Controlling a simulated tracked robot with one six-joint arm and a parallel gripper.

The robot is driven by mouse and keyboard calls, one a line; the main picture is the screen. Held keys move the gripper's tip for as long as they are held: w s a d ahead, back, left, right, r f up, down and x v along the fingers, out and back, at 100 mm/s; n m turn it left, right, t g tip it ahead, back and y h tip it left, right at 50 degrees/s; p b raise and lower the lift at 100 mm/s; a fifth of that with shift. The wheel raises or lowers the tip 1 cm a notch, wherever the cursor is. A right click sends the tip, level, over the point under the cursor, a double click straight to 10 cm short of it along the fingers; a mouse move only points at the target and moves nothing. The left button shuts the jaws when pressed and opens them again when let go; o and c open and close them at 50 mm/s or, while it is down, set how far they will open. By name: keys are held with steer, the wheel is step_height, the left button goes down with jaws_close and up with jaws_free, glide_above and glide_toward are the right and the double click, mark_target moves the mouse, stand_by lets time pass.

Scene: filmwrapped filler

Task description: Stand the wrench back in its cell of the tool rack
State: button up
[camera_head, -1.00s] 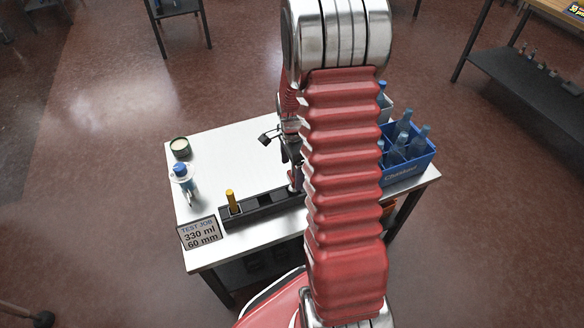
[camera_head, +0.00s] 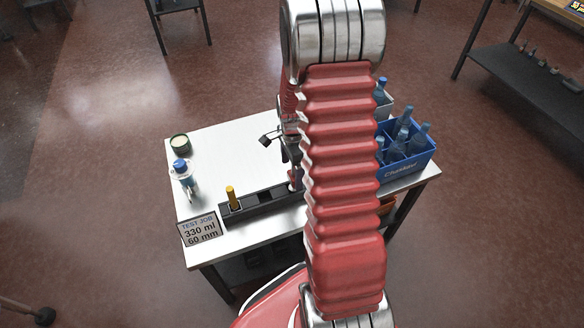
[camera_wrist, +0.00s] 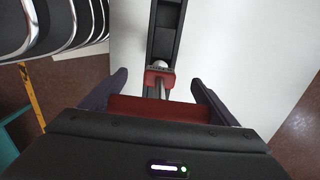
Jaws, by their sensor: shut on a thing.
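My gripper (camera_wrist: 160,84) is shut on the wrench (camera_wrist: 160,65), whose pale metal end and shaft show between red parts in the wrist view. The black tool rack (camera_wrist: 168,16) runs away from me just beyond it. In the head view the rack (camera_head: 262,204) lies along the table's front, and my gripper (camera_head: 293,172) is at its right end, partly behind my arm. A yellow-handled tool (camera_head: 231,194) stands upright in the rack's left part. The wrench's lower end is hidden, so I cannot tell whether it is inside a cell.
A blue-capped bottle (camera_head: 183,174), a dark green tin (camera_head: 180,142) and a "TEST JOB" sign (camera_head: 199,230) are on the table's left. A blue crate (camera_head: 405,172) of bottles stands at the right. The white tabletop (camera_head: 228,150) is clear behind the rack.

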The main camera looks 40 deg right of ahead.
steer(key=shift+f, duration=0.65)
steer(key=o, duration=1.5)
step_height(320, 180, up, 14)
steer(key=shift+f, duration=0.15)
steer(key=shift+n, duration=0.3)
stand_by(0.4)
